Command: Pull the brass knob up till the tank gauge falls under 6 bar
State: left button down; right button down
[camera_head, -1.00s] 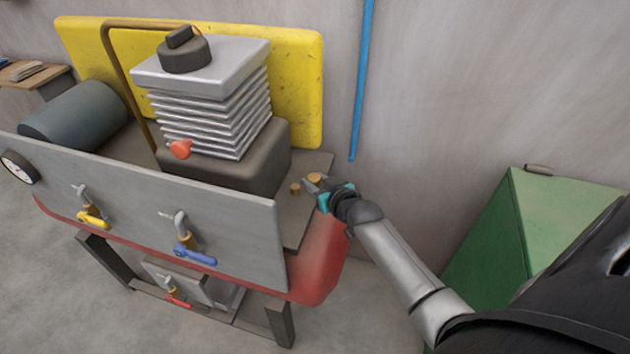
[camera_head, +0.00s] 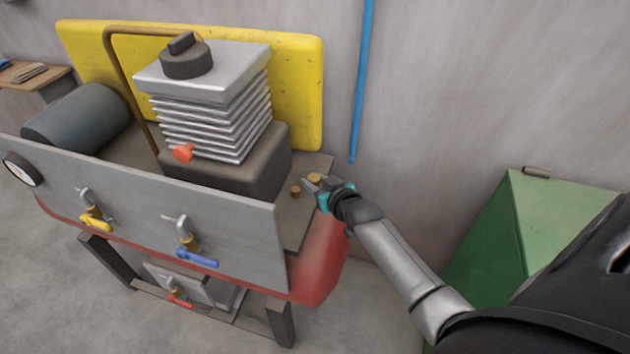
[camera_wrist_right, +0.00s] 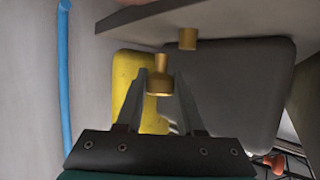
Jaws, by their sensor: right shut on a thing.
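The brass knob (camera_head: 315,178) stands at the right end of the machine's deck. It also shows in the right wrist view (camera_wrist_right: 159,83), between the fingertips. My right gripper (camera_wrist_right: 160,88) is shut on it. In the head view my right gripper (camera_head: 312,185) reaches it from the right, and its fingers partly cover the spot. The tank gauge (camera_head: 22,169) is a round white dial with a dark rim at the far left of the grey front panel. Its reading is too small to tell. My left gripper is not in view.
A second brass piece (camera_head: 295,191) stands close to the knob, left of it. A ribbed metal block (camera_head: 215,120) rises behind. Yellow (camera_head: 96,222) and blue (camera_head: 197,257) valve handles sit on the front panel. A green cabinet (camera_head: 540,210) stands at right.

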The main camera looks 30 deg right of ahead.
jog(key=shift+w+d+r, duration=0.1)
jog(key=shift+w+r, duration=0.05)
jog(key=shift+r, duration=0.25)
jog(key=c, duration=0.8)
grip_release()
jog(key=shift+c, duration=0.2)
jog(key=o, duration=0.4)
jog(key=shift+f, duration=0.2)
jog(key=shift+s, duration=0.2)
jog(key=p+v, duration=0.4)
jog(key=v, duration=1.1)
jog(key=shift+s+f, duration=0.1)
